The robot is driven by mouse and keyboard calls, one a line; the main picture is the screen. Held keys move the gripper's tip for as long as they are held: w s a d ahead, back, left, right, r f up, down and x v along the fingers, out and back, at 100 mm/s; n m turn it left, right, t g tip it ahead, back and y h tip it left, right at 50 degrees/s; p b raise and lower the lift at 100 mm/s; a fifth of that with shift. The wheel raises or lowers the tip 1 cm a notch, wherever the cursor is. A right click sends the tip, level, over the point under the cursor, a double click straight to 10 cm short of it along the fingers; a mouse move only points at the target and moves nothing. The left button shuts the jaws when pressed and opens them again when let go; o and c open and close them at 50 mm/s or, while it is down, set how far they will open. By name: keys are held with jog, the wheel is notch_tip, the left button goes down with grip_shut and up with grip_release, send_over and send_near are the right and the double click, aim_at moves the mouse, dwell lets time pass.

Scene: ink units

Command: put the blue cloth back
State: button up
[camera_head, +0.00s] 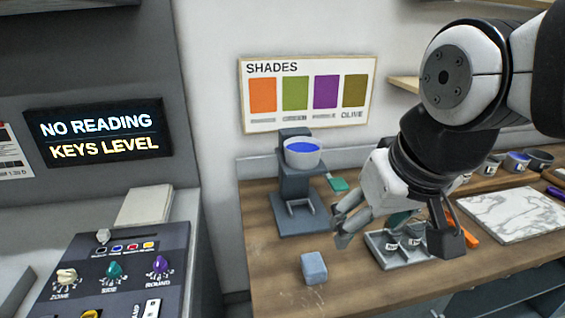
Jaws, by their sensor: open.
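A small pale blue-grey block-like piece (313,268), which may be the folded blue cloth, lies on the wooden counter near its front edge. My gripper (343,226) is open and empty, above the counter, behind and to the right of this piece and apart from it. Its fingers point down and to the left.
A grey stand (296,185) holds a bowl of blue ink (303,153). A grey tray (392,262) with small cups sits below my arm. A marble slab (510,214) and several pots are at right. A control panel (120,265) is at left. Bare counter (275,255) surrounds the blue-grey piece.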

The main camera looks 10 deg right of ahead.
jog(key=shift+s+r+t, duration=0.15)
jog(key=shift+s+t, duration=0.05)
jog(key=shift+s, duration=0.6)
jog(key=shift+s+r+t, duration=0.1)
jog(key=shift+s+t, duration=0.1)
jog(key=shift+s, duration=0.55)
